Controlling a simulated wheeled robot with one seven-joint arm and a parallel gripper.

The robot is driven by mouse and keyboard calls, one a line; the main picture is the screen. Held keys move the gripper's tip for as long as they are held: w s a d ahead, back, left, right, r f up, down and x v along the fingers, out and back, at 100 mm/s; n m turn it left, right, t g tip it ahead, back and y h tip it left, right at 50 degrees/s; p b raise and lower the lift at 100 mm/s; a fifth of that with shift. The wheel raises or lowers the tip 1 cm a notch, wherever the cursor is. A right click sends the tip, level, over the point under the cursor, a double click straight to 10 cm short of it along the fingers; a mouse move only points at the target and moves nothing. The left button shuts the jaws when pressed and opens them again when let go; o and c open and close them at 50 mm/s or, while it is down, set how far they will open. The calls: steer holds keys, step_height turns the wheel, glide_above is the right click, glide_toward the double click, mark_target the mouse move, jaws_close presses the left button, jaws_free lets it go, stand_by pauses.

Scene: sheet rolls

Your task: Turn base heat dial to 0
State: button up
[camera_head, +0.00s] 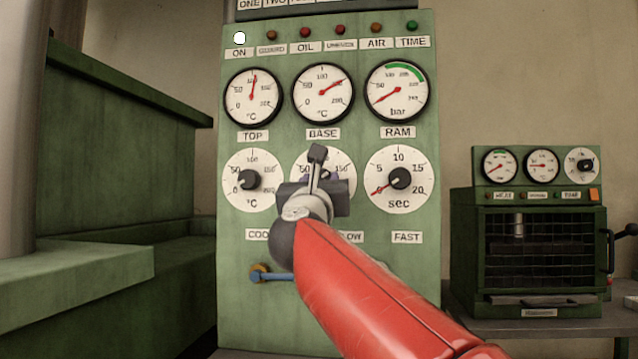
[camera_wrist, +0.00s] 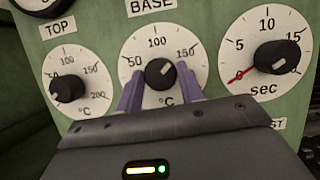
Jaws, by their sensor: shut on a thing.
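The base heat dial (camera_wrist: 160,45) is the middle lower dial under the BASE label, with a white face and a black knob (camera_wrist: 160,73). The knob's white mark points up and right, between 100 and 150. My gripper (camera_wrist: 161,80) is shut on this knob, its purple fingers on either side. In the head view, my gripper (camera_head: 320,177) and wrist cover most of the base heat dial (camera_head: 345,163), including its knob. The dial's 0 mark is hidden in both views.
The TOP dial (camera_head: 252,158) is left and the seconds dial (camera_head: 400,160) right, both close to my gripper. Gauges (camera_head: 322,70) sit above. A blue lever (camera_head: 275,276) is below. A small oven (camera_head: 545,250) stands on the right, and a green cabinet (camera_head: 120,150) on the left.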

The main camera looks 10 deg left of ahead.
steer(key=n+y, duration=0.2)
steer(key=n, duration=0.2)
steer(key=n+g+y, duration=0.1)
steer(key=n+y, duration=0.1)
steer(key=n, duration=0.2)
steer(key=shift+d+r+g, duration=0.1)
steer(key=shift+d+g, duration=0.1)
steer(key=shift+g, duration=0.1)
steer(key=n+g+y, duration=0.1)
steer(key=n, duration=0.2)
steer(key=n+g+y, duration=0.1)
steer(key=n, duration=0.2)
steer(key=shift+d+r+n, duration=0.1)
steer(key=shift+d+n, duration=0.05)
steer(key=shift+n, duration=0.25)
steer(key=n+g, duration=0.2)
steer(key=n, duration=0.4)
steer(key=shift+r, duration=0.15)
steer(key=n+g, duration=0.1)
steer(key=n, duration=0.2)
steer(key=shift+n+g+h, duration=0.3)
steer(key=shift+n+g, duration=0.1)
steer(key=o, duration=1)
